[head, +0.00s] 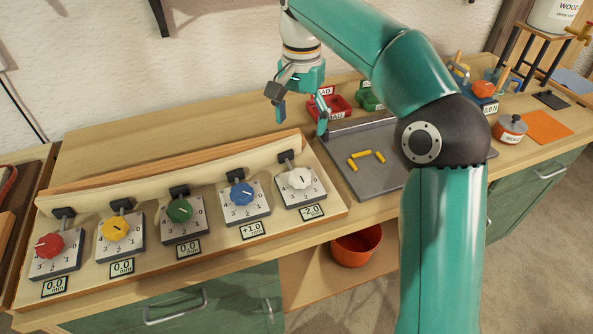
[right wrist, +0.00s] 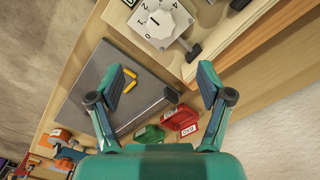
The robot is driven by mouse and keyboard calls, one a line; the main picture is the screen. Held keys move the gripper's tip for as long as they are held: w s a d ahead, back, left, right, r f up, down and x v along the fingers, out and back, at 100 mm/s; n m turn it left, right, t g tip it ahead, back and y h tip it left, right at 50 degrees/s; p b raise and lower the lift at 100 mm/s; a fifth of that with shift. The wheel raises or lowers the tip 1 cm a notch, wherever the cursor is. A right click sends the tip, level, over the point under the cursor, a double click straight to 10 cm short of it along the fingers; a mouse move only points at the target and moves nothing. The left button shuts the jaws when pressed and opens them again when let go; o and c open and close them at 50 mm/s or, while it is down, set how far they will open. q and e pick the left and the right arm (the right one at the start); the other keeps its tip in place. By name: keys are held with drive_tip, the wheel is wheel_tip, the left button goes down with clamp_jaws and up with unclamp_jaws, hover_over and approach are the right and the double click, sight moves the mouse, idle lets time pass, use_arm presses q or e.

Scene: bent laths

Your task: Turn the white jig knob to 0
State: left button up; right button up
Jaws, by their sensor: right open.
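The white knob (head: 300,179) sits on the rightmost numbered plate of the jig board (head: 140,262). The display (head: 312,211) below it reads -2.0. It also shows at the top of the right wrist view (right wrist: 160,24), with a dark pointer line on it. I cannot tell for certain which number the pointer faces. My right gripper (head: 302,116) is open and empty, above and behind the white knob, apart from it. In the right wrist view its spread fingers (right wrist: 161,76) frame the grey plate and bench. My left gripper is not in view.
Blue (head: 241,194), green (head: 180,210), yellow (head: 117,229) and red (head: 49,245) knobs stand left of the white one. Right of the board, a grey plate (head: 350,184) carries yellow pieces. Red (head: 341,104) and green bins stand behind. The bench behind the board is clear.

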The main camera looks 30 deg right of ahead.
sight(300, 175)
wheel_tip(300, 175, down, 16)
drive_tip(key=shift+w+r+b, duration=0.1)
drive_tip(key=shift+r+b, duration=0.05)
drive_tip(key=shift+b, duration=1.1)
drive_tip(key=c, duration=1.2)
